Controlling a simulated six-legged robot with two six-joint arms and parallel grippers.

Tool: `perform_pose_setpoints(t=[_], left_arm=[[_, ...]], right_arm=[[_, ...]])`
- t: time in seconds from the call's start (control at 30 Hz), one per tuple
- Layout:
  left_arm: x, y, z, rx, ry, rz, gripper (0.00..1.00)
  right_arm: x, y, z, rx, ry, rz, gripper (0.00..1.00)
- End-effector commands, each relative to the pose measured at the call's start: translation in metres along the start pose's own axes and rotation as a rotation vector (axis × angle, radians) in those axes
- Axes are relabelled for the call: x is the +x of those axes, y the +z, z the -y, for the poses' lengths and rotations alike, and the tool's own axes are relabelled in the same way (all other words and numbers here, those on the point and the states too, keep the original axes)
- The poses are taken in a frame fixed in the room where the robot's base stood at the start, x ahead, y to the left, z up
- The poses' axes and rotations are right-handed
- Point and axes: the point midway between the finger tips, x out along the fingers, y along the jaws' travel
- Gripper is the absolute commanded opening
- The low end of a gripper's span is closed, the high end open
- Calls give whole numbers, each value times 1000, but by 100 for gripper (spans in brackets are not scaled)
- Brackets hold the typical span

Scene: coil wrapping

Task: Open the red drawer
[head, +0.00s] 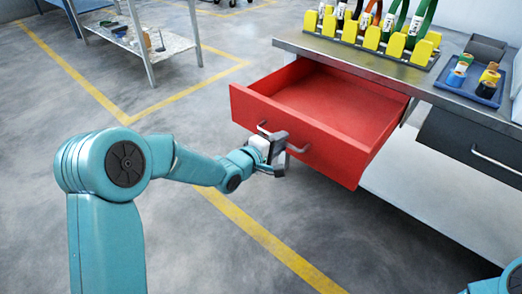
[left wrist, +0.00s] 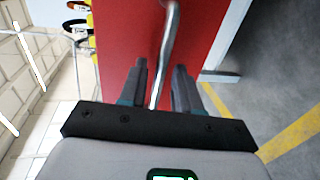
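The red drawer (head: 345,108) is pulled well out from the bench in the head view, and its inside looks empty. Its front carries a grey bar handle (head: 297,149). My left gripper (head: 274,152) is at that handle. In the left wrist view, the handle (left wrist: 168,35) runs between the two fingers of my left gripper (left wrist: 161,75), with the red drawer front (left wrist: 120,35) beyond. The fingers stand apart with a gap on both sides of the bar. My right gripper is out of view.
The bench top (head: 395,72) carries a yellow rack (head: 370,40) of coloured coils and a blue tray (head: 473,85) of small spools. A dark drawer (head: 470,145) sits shut at the right. A metal shelf (head: 150,42) stands back left. The floor between is clear.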

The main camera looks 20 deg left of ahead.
Motion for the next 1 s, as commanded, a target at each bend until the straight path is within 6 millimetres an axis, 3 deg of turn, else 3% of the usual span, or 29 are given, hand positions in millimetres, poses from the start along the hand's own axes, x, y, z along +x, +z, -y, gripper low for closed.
perform_pose_setpoints(t=[0.3,0.5,0.7,1.0], left_arm=[[-84,-1,-4,-1,0,-4,32],[-126,0,-3,-1,1,-3,32],[-145,0,-2,-1,2,-2,32],[-147,0,-1,-1,2,0,32]], right_arm=[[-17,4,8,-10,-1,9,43],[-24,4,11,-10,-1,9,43],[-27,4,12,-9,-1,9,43],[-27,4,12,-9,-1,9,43]])
